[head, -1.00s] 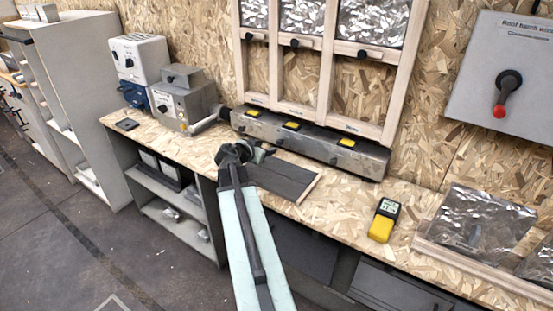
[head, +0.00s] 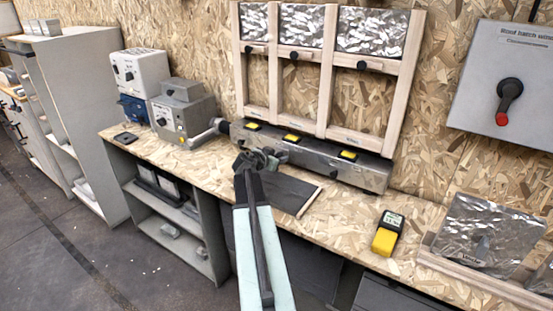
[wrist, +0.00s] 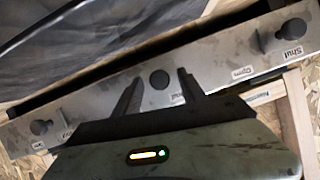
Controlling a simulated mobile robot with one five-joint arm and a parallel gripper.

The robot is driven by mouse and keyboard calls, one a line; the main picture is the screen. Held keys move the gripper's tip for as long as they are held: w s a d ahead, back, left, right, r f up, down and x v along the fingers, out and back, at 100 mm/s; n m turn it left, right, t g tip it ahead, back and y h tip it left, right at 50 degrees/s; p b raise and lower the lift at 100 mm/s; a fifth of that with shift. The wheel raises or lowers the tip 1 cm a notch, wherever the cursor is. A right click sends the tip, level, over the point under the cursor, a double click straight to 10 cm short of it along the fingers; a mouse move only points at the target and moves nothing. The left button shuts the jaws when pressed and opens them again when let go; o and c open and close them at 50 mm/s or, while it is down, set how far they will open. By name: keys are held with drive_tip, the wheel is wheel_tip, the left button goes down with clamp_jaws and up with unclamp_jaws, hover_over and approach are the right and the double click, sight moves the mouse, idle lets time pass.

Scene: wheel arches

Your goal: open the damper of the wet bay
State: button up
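A long grey metal duct (head: 330,172) with several yellow tags on top runs along the wall under a wooden frame of three bays. In the wrist view its front (wrist: 215,80) appears tilted and upside down, with a middle dark round knob (wrist: 158,79), a left knob (wrist: 40,127) and a right knob (wrist: 293,28). Labels by the right knob read "Shut" and "Open". My gripper (wrist: 158,82) is open, with the middle knob showing between its fingertips; I cannot tell whether they touch it. In the head view my gripper (head: 258,160) is at the duct's front. Which bay is wet is unreadable.
A dark mat (head: 282,192) lies on the bench under my arm. A yellow meter (head: 387,234) and a foil panel (head: 480,232) are to the right. Grey and white boxes (head: 183,112) stand at left.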

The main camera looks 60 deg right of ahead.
clamp_jaws()
idle(1.3)
